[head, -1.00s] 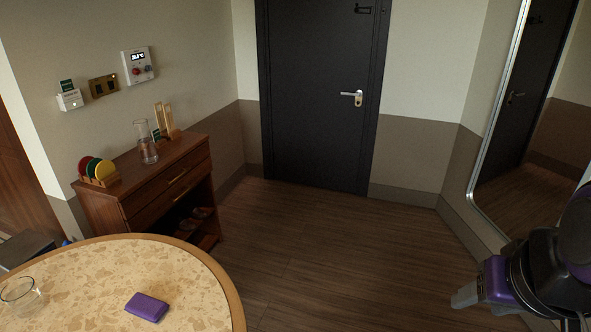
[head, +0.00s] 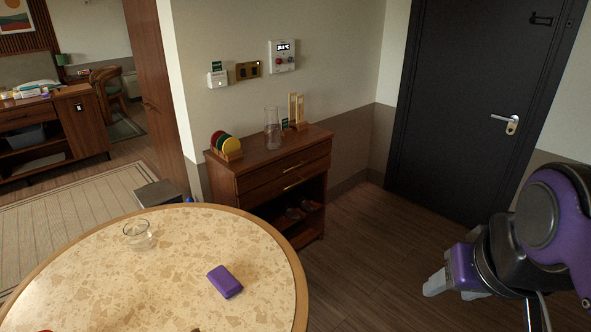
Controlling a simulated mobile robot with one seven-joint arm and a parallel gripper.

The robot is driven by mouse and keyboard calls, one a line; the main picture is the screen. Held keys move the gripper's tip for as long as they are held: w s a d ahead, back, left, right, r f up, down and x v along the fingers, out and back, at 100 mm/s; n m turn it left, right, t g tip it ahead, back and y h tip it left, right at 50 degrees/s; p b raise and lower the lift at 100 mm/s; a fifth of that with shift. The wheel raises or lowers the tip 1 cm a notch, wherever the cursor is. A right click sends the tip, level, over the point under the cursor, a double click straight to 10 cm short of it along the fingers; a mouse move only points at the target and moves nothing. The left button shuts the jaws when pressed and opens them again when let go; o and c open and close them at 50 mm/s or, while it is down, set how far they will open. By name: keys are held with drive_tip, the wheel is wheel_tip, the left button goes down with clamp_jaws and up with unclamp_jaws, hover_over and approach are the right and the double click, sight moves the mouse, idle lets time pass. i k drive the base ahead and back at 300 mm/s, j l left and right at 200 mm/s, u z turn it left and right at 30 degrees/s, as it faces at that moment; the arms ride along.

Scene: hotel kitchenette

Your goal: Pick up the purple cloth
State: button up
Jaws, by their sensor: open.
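The purple cloth (head: 225,282) lies folded into a small block on the round, stone-patterned table (head: 150,262), near its right side. My gripper (head: 434,285) is at the right of the view, past the table's right edge and well apart from the cloth. It is open, and nothing shows between its fingers.
A clear glass bowl (head: 139,236) stands on the table, left of the cloth. Behind the table is a wooden cabinet (head: 262,181) with a glass carafe (head: 272,132) and coloured discs (head: 226,145) on top. Bare floor (head: 370,240) lies between table and black door (head: 455,105).

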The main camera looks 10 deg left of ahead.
sight(227, 283)
drive_tip(key=i+u, duration=0.15)
drive_tip(key=u, duration=0.25)
drive_tip(key=i+l+u, duration=0.1)
drive_tip(key=u, duration=0.3)
drive_tip(key=i+l+u, duration=0.1)
drive_tip(key=u, duration=0.3)
drive_tip(key=i, duration=0.05)
